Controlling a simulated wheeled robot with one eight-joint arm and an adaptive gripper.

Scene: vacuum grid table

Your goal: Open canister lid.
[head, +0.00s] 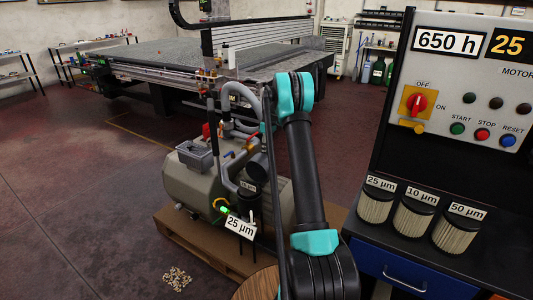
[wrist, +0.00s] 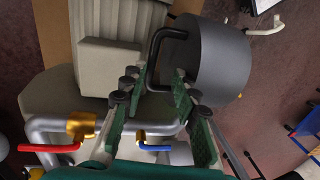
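In the wrist view the canister shows as a dark grey cylinder (wrist: 222,65) at upper right. A bent black handle (wrist: 153,62) stands out at its left side. My gripper (wrist: 156,72) is open, its green fingers on either side of the handle's lower part. I cannot tell whether either finger touches it. In the head view a dark canister (head: 247,199) with a small label stands at the front of the grey pump (head: 190,180). My gripper is not clearly visible there, and the lid's seam is hidden.
Red-handled (wrist: 48,147) and blue-handled (wrist: 155,148) valves sit close to my fingers. Filters marked 25 µm (head: 374,207), 10 µm (head: 413,215) and 50 µm (head: 455,232) stand on the right bench under a control panel (head: 470,90). Loose pellets (head: 177,278) lie on the floor.

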